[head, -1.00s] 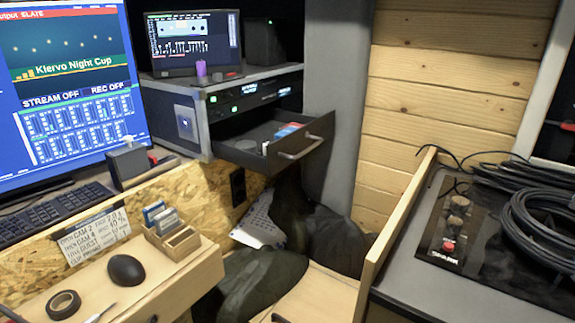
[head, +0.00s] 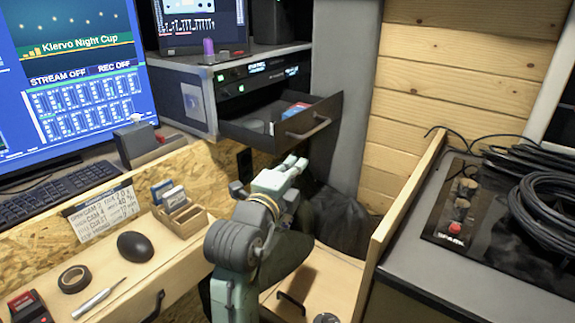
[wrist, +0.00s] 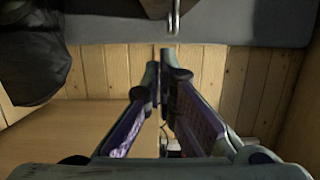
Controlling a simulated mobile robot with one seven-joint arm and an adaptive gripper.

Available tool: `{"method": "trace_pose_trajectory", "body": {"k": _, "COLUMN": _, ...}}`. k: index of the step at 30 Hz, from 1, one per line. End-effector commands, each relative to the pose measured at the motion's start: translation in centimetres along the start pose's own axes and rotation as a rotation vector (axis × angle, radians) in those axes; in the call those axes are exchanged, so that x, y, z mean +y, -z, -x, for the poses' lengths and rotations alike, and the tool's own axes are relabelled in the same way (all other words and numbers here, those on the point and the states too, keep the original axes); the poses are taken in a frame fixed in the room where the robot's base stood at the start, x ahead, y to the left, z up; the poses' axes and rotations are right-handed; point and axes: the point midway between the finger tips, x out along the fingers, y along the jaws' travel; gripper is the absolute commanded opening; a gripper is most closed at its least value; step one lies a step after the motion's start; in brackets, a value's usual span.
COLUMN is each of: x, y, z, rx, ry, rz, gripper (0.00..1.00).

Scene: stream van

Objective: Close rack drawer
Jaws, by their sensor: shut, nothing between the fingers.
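The rack drawer (head: 328,112) is pulled out of the black rack (head: 188,105) under the monitor shelf. Its dark front carries a pale bar handle (head: 308,128), and red and blue items (head: 294,109) lie inside. My gripper (head: 297,161) is shut and empty, a little below the drawer front and apart from it in the head view. In the wrist view my closed fingers (wrist: 160,62) point toward a grey panel with a metal handle (wrist: 174,18) at the top; it looks like the drawer's, but I cannot be sure.
A desk with a mouse (head: 135,246), tape roll (head: 74,279) and card box (head: 182,216) lies left of my arm. A wooden side panel (head: 402,205) and a counter with coiled cables (head: 540,190) stand at right. A dark bag (head: 340,217) sits below the drawer.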

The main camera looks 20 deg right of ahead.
Motion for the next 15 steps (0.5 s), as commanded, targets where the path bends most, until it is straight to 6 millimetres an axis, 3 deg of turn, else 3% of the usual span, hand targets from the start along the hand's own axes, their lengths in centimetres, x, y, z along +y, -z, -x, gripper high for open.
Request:
{"method": "trace_pose_trajectory", "body": {"k": 8, "x": -0.4, "y": 0.1, "z": -6.1, "rx": 0.002, "ry": -0.001, "rz": 0.001, "gripper": 0.00}}
{"method": "trace_pose_trajectory", "body": {"k": 15, "x": -0.3, "y": -3.2, "z": -6.8, "rx": -0.004, "ry": 0.001, "rz": 0.001, "gripper": 0.00}}
